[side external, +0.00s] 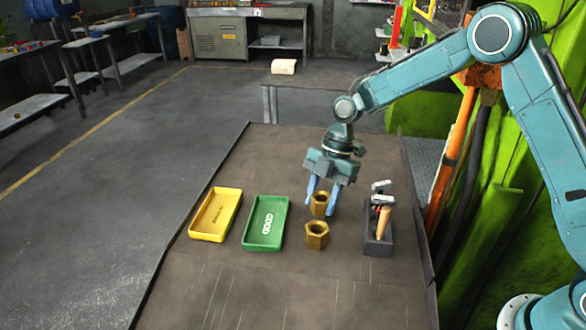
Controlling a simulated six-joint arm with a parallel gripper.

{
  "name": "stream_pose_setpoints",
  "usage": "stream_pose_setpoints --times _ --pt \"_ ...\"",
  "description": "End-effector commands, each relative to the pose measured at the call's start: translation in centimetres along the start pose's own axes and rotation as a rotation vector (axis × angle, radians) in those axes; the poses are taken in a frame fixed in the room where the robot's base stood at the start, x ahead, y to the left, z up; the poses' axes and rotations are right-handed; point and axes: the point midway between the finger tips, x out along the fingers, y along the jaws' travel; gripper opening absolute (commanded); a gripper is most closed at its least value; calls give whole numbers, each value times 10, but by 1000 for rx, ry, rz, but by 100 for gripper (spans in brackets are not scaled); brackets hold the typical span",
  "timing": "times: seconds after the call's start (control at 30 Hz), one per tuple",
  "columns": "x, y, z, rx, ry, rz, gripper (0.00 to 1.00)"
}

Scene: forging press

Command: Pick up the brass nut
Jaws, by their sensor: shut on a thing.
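Two brass nuts are in the side external view. The far brass nut (319,204) is between the blue fingers of my gripper (322,204), which is shut on it. I cannot tell whether this nut still touches the table or is slightly raised. The near brass nut (316,235) stands on the table just in front of it, free of the fingers. My gripper points down, and its fingers are on the left and right sides of the far nut.
A green tray (250,244) and a yellow tray (193,232) lie to the left, both empty. A dark holder (370,246) with hammers (384,224) stands close on the right. The table (270,300) is clear at the front.

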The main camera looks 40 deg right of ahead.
Motion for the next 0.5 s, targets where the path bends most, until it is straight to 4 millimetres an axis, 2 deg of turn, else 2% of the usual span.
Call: stream_pose_setpoints --times 0.33,0.5 --pt "-3 1 -1 -1 0 3 2" --pt "-12 1 -5 -3 0 5 2"
